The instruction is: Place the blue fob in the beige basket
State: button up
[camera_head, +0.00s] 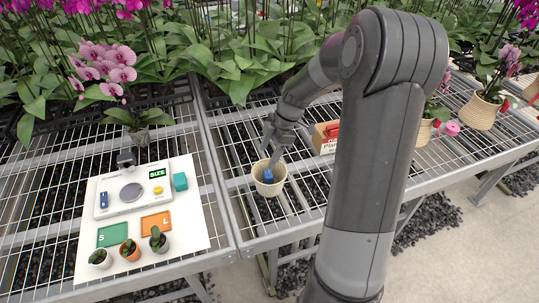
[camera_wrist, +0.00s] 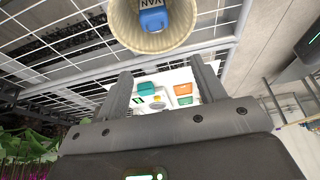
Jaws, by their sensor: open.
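The beige basket (camera_head: 281,189) stands on the wire bench in the middle, and it also shows at the top of the wrist view (camera_wrist: 123,30). The blue fob (camera_head: 268,177) is inside the basket; in the wrist view the fob (camera_wrist: 153,20) carries a pale label with dark letters. My gripper (camera_head: 271,157) is just above and behind the basket's rim in the head view. In the wrist view my gripper (camera_wrist: 161,68) is open, with nothing between its fingers, and the fob lies beyond the fingertips, apart from them.
A white board (camera_head: 185,262) on the left bench holds a scale (camera_head: 131,192), a green tray, an orange tray, small potted plants and a teal block (camera_head: 180,181). A labelled box (camera_head: 326,137) stands behind the basket. Orchids line the back; potted ones stand right.

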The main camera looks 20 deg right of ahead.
jog(key=shift+r, duration=0.1)
jog(key=s+a+r+m+t+h, duration=0.2)
jog(key=s+a+r+m, duration=0.1)
jog(key=s+r+m, duration=0.6)
jog(key=s+a+r+m+t+h, duration=0.2)
jog(key=s+r+m, duration=0.7)
jog(key=s, duration=0.7)
jog(key=shift+a+r+t, duration=0.4)
jog(key=shift+a+t, duration=0.35)
jog(key=shift+t, duration=0.05)
